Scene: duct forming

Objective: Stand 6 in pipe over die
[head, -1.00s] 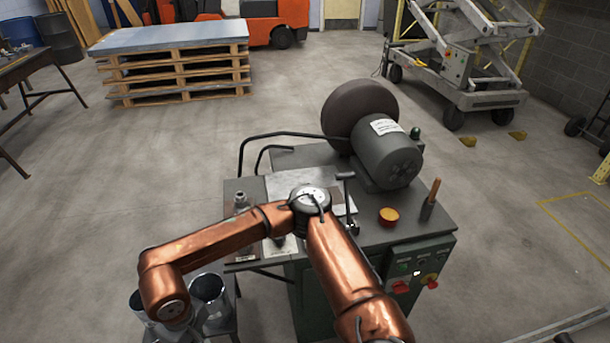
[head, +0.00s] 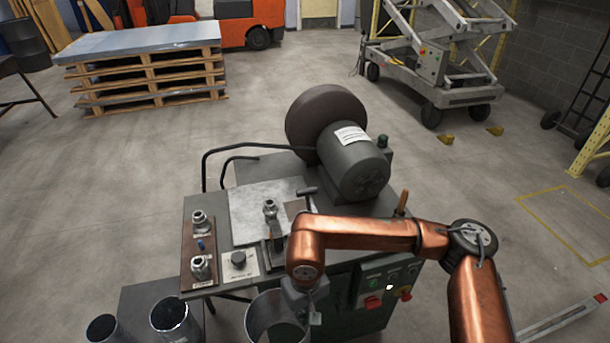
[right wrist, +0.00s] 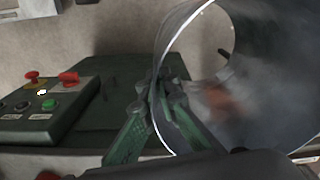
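My right gripper (head: 303,298) is shut on the wall of a wide, open metal pipe (head: 270,322), held in front of the machine's left front corner. In the right wrist view the green fingers (right wrist: 165,95) pinch the rim of this pipe (right wrist: 255,75), whose open mouth shows. A metal fitting (head: 270,208), possibly the die, stands on the machine's plate. Similar fittings stand on a brown board (head: 188,240) at the left. I cannot tell the die for certain. The pipe is apart from these fittings. My left gripper is out of view.
Two pipes, one narrower (head: 102,328) and one wider (head: 170,314), stand at the lower left. The machine has a grey motor (head: 352,165), a lever (head: 306,191) and a control panel (head: 385,283), also seen in the right wrist view (right wrist: 45,105).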

